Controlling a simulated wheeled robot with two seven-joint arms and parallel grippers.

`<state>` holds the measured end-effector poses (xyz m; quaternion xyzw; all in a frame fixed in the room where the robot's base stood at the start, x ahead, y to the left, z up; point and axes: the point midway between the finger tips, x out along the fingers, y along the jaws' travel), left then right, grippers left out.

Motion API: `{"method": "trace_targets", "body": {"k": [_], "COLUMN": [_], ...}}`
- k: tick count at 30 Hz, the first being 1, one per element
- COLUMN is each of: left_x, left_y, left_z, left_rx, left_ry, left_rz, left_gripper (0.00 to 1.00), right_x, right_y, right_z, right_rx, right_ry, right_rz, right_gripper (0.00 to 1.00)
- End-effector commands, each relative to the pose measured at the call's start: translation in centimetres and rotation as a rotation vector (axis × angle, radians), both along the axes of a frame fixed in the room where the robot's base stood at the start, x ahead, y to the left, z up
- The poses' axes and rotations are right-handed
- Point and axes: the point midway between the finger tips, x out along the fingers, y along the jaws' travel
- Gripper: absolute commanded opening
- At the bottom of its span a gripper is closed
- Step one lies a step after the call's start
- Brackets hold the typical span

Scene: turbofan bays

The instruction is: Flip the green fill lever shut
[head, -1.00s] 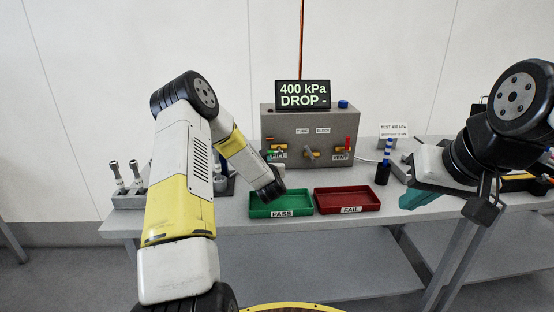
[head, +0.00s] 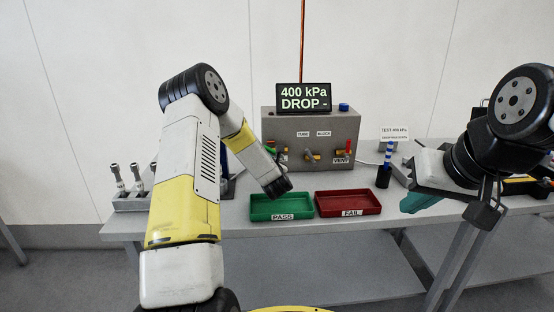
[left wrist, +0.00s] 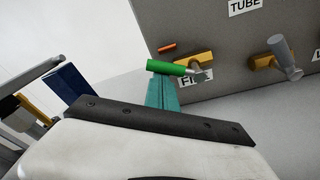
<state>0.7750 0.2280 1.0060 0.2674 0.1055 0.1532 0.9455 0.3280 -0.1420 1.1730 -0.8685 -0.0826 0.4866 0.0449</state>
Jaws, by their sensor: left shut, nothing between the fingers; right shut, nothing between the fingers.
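The green fill lever (left wrist: 170,67) shows in the left wrist view on a yellow valve body (left wrist: 195,59), above the FILL label. Its handle points left and lies nearly level. The teal fingers of my left gripper (left wrist: 162,92) are shut and empty, with their tips just below the green handle; I cannot tell whether they touch it. In the head view my left arm hides this gripper and much of the lever. My right gripper (head: 418,201) is shut and empty at the right, over the bench's front part.
The grey test box (head: 345,121) carries a middle valve lever (left wrist: 285,58) and a red vent lever (head: 348,145). A green PASS tray (head: 281,216) and a red FAIL tray (head: 349,213) lie in front.

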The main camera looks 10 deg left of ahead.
Motion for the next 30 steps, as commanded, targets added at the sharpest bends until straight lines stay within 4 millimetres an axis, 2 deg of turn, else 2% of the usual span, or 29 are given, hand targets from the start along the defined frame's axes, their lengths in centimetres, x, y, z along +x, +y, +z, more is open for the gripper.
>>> {"method": "trace_targets", "body": {"k": [15,30], "left_x": [0.4,0.9], "left_y": [-1.3,-2.9], "left_z": [2.6,3.9], "left_rx": [0.472,0.866], "left_ry": [0.132,0.246], "left_rz": [-0.002,-0.001], "left_gripper": [0.00,0.00], "right_x": [0.0,0.0], "right_y": [0.0,0.0], "right_z": [0.0,0.0], "right_rx": [0.000,0.000], "right_ry": [0.000,0.000], "right_rz": [0.000,0.000], "right_gripper": [0.00,0.00]}}
